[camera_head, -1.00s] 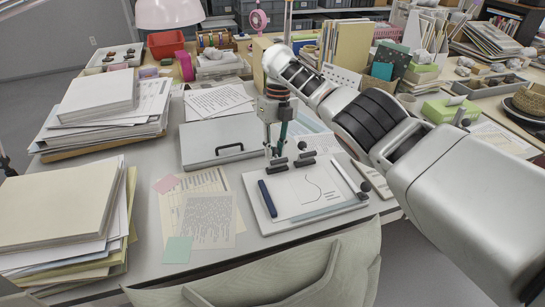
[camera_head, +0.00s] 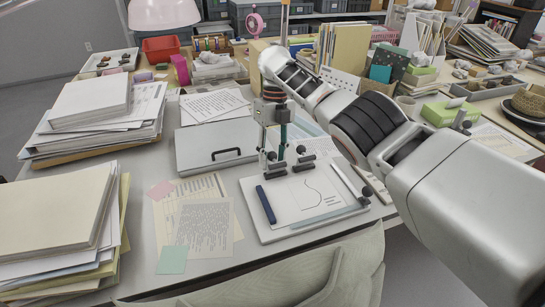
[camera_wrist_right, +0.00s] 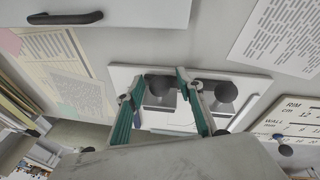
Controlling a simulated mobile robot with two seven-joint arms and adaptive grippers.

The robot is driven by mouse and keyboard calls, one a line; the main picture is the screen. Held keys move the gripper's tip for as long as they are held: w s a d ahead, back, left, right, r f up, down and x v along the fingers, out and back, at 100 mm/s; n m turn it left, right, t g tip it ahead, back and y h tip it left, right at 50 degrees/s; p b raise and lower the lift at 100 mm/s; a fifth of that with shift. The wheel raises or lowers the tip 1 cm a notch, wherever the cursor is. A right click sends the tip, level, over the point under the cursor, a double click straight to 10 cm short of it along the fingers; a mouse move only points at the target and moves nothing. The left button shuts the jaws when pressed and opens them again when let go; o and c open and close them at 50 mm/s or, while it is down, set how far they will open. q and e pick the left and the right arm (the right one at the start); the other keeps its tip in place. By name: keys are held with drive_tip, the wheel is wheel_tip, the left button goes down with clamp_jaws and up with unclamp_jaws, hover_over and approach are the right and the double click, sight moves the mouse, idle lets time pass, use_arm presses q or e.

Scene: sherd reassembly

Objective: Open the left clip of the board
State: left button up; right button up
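The white board (camera_head: 262,222) lies on the desk with a sheet bearing a curved line, and its top edge also shows in the right wrist view (camera_wrist_right: 120,76). Two dark clips with round knobs sit at its top edge: the left clip (camera_head: 276,169) and the right clip (camera_head: 303,160). My right gripper (camera_head: 272,156) points down over the left clip. In the right wrist view its teal-padded fingers (camera_wrist_right: 160,74) are open, with the left clip's knob (camera_wrist_right: 158,84) between them and the right clip's knob (camera_wrist_right: 226,92) outside. I cannot tell whether they touch the clip. My left gripper is not in view.
A dark blue bar (camera_head: 265,204) lies along the board's left side. A grey case (camera_head: 200,146) with a black handle lies behind left. Paper sheets (camera_head: 205,222) lie left of the board. Paper stacks (camera_head: 50,215) fill the desk's left side. A chair back (camera_head: 330,275) stands in front.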

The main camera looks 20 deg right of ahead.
sight(273, 152)
drive_tip(key=shift+r, duration=0.1)
wheel_tip(273, 152, up, 10)
drive_tip(key=shift+f, duration=0.1)
idle(0.4)
idle(0.4)
